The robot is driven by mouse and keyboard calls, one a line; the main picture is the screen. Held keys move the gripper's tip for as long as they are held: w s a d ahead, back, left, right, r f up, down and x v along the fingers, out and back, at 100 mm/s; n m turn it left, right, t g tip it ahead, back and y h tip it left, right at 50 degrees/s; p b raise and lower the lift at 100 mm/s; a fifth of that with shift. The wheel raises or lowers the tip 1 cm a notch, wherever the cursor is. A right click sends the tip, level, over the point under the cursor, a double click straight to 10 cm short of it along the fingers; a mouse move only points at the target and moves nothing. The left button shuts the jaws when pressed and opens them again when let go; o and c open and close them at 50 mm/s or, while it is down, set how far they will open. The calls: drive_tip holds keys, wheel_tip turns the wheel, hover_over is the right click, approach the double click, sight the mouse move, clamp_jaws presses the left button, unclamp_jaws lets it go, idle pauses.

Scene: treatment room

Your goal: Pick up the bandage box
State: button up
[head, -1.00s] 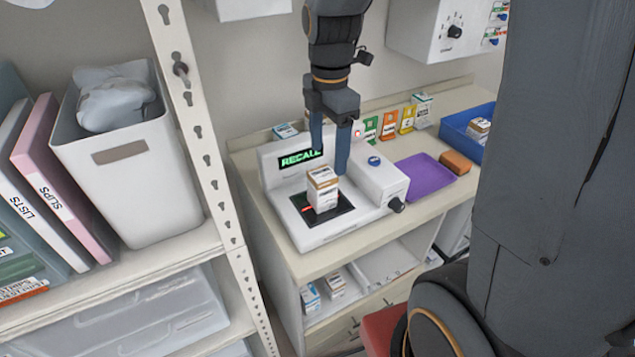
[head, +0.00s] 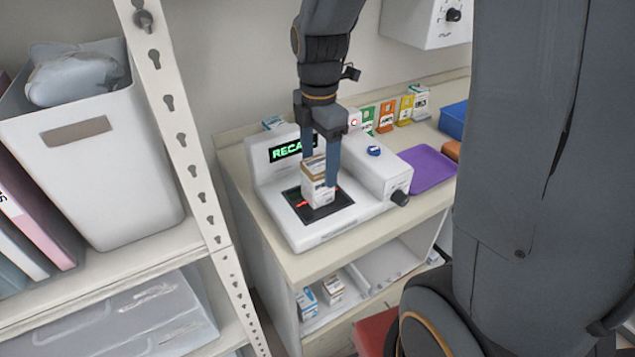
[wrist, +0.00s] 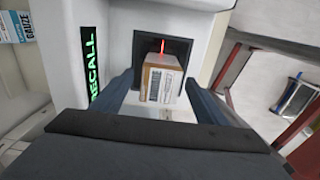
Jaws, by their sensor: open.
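A small white box with a brown top (head: 318,188) stands upright on the black plate of a white scanner (head: 300,236), whose green display reads RECALL. I take it for the bandage box, but its label is too small to read. My gripper (head: 320,180) is open and points down, with its fingers on either side of the box's upper part. In the wrist view the box (wrist: 160,80) lies between and a little beyond the two fingertips (wrist: 160,85), with gaps on both sides. A red scan line shows beside the box.
A purple tray (head: 428,170) and a blue bin (head: 454,120) are right of the scanner. Coloured cards (head: 386,115) stand along the wall. More small boxes (head: 332,288) sit on the shelf below. A perforated shelf post (head: 170,110) rises at left.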

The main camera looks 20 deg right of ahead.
sight(318, 183)
drive_tip(key=shift+a+f+p, duration=0.15)
drive_tip(key=shift+f+p, duration=0.9)
drive_tip(key=shift+f, duration=2)
drive_tip(key=shift+c, duration=0.4)
drive_tip(key=c, duration=1.2)
drive_tip(key=shift+r, duration=0.15)
